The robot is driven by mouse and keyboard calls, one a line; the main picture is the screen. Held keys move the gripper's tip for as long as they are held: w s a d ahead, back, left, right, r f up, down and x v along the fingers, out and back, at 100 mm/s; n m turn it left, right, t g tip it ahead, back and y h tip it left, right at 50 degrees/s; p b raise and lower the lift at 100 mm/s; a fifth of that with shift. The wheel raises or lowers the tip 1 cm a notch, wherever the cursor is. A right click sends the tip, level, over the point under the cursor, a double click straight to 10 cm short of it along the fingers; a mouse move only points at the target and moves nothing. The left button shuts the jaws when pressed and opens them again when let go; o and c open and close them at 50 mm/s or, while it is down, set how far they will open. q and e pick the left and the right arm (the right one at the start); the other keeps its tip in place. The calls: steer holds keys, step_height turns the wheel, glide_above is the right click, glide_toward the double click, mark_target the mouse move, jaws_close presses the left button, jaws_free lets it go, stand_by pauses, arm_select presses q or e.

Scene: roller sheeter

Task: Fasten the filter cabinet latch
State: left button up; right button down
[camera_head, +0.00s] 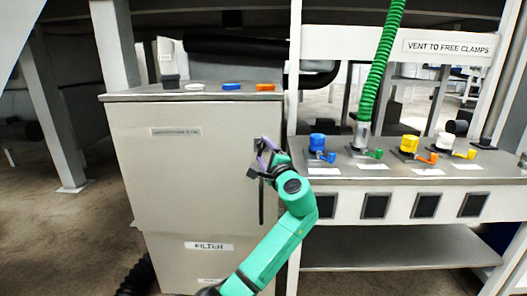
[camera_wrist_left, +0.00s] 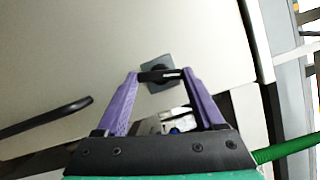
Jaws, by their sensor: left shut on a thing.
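The filter cabinet (camera_head: 205,190) is a beige box with a closed-looking front door, labelled FILTER lower down. Its latch, a small black bar on a dark square plate (camera_head: 257,144), is at the door's upper right edge. In the left wrist view the latch bar (camera_wrist_left: 160,75) lies across between my purple fingertips, over its square plate. My left gripper (camera_head: 264,152) is shut on the latch bar, one finger at each end. The arm partly hides the latch in the head view. My right gripper is not in view.
A long black door handle (camera_head: 261,203) hangs below the latch; it also shows in the left wrist view (camera_wrist_left: 45,118). To the right is a bench (camera_head: 395,178) with coloured valves and a green hose (camera_head: 380,75). A black corrugated hose (camera_head: 136,278) lies at the lower left.

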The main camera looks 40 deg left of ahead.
arm_select(q)
steer(key=shift+r+n+g+h+p, duration=0.1)
steer(key=shift+n+g+h+p, duration=0.35)
steer(key=shift+n, duration=1.15)
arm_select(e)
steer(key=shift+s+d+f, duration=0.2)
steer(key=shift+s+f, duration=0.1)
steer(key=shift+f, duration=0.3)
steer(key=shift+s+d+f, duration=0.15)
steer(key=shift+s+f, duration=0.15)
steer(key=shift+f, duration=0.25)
arm_select(q)
steer(key=o, duration=1.4)
steer(key=v, duration=1.4)
steer(key=shift+s+d, duration=0.15)
steer(key=shift+d, duration=0.1)
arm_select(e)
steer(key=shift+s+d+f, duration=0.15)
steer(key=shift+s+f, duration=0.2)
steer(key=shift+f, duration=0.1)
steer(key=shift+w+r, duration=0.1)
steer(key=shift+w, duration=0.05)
